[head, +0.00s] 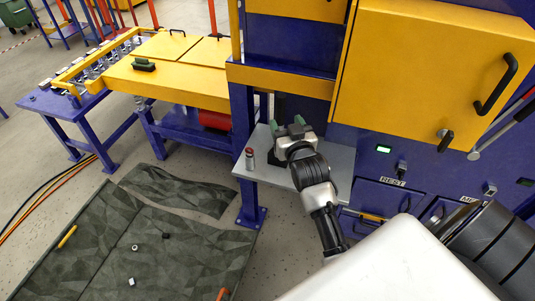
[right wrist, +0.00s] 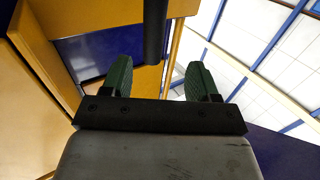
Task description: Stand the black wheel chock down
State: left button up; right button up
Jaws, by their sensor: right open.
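A black block (head: 276,158), which looks like the wheel chock, sits on the grey shelf (head: 250,173) beneath the blue and yellow machine. It is partly hidden by my right gripper (head: 288,124). My right gripper is just above and behind it, with its green fingers apart and tipped upward. In the right wrist view the two green fingers of the gripper (right wrist: 161,80) are spread, with nothing held between them. The chock does not show there. My left gripper is not in view.
A small red-topped can (head: 249,158) stands on the shelf left of the block. A yellow cabinet door (head: 425,70) with a black handle is at the upper right. A dark bar (right wrist: 155,30) shows beyond the fingers. Mats with small loose items cover the floor at lower left.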

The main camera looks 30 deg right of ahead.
aim_at(281, 108)
jog(key=w+d, duration=0.1)
jog(key=w, duration=0.1)
jog(key=w+d, duration=0.1)
jog(key=w, duration=0.1)
jog(key=shift+d, duration=0.15)
jog(key=shift+w+p, duration=0.25)
jog(key=shift+p, duration=0.05)
jog(key=shift+w+r, duration=0.2)
jog(key=shift+w, duration=0.35)
jog(key=p+x, duration=0.1)
jog(key=x, duration=0.2)
jog(key=shift+w+d+f, duration=0.1)
jog(key=shift+w+d, duration=0.05)
jog(key=shift+d, duration=0.05)
jog(key=shift+w+d+p, duration=0.1)
jog(key=shift+w+p, duration=0.2)
jog(key=shift+w, duration=0.1)
jog(key=shift+c, duration=0.5)
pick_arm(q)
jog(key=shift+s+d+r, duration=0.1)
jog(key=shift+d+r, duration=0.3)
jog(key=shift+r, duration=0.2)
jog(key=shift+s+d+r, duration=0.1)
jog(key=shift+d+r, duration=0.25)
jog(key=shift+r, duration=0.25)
pick_arm(e)
grip_shut()
